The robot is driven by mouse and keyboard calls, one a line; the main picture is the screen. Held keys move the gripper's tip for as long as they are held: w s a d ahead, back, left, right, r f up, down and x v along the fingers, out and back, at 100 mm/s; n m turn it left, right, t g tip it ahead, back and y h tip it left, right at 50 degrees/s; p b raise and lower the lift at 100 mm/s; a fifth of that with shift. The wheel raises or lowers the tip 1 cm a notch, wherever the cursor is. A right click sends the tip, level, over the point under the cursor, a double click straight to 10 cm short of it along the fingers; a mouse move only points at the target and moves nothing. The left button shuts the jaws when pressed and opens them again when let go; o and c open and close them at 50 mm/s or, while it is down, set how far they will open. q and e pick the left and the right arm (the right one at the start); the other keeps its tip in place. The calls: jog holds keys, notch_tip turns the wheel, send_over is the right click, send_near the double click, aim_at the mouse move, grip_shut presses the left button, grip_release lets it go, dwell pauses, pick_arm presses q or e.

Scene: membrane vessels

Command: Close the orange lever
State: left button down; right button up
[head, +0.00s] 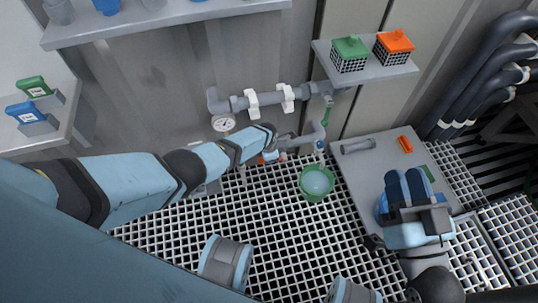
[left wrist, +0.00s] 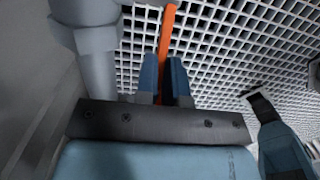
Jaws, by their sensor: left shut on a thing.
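The orange lever (left wrist: 168,38) is a thin straight bar running between the two blue fingers of my left gripper (left wrist: 163,66) in the left wrist view. The gripper is shut on it. In the head view, my left arm reaches to the pipework by the wall, and only a small bit of orange (head: 271,157) shows at its end; the wrist hides most of the lever there. My right gripper (head: 407,178) is over the grey board at the right, far from the lever; its finger gap is unclear.
A grey pipe (head: 265,101) with a pressure gauge (head: 223,123) runs above the left wrist. A green bowl (head: 316,183) stands on the white grating (head: 285,240). An orange piece (head: 405,144) lies on the grey board (head: 372,172). A shelf (head: 365,68) holds green-lidded and orange-lidded baskets.

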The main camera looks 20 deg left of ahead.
pick_arm(q)
jog(key=shift+d+r+g+y, duration=0.2)
jog(key=shift+d+g+y, duration=0.2)
jog(key=shift+y, duration=0.1)
jog(key=shift+w+d+r+g+y+b, duration=0.15)
jog(key=shift+r+g+y+b, duration=0.15)
jog(key=shift+y+b, duration=0.25)
jog(key=shift+w+d+r+g+y+b, duration=0.15)
jog(key=shift+r+g+y+b, duration=0.15)
jog(key=shift+y+b, duration=0.25)
pick_arm(e)
jog(key=shift+w+a+f+g, duration=0.15)
jog(key=shift+f+g, duration=0.55)
jog(key=shift+f, duration=1)
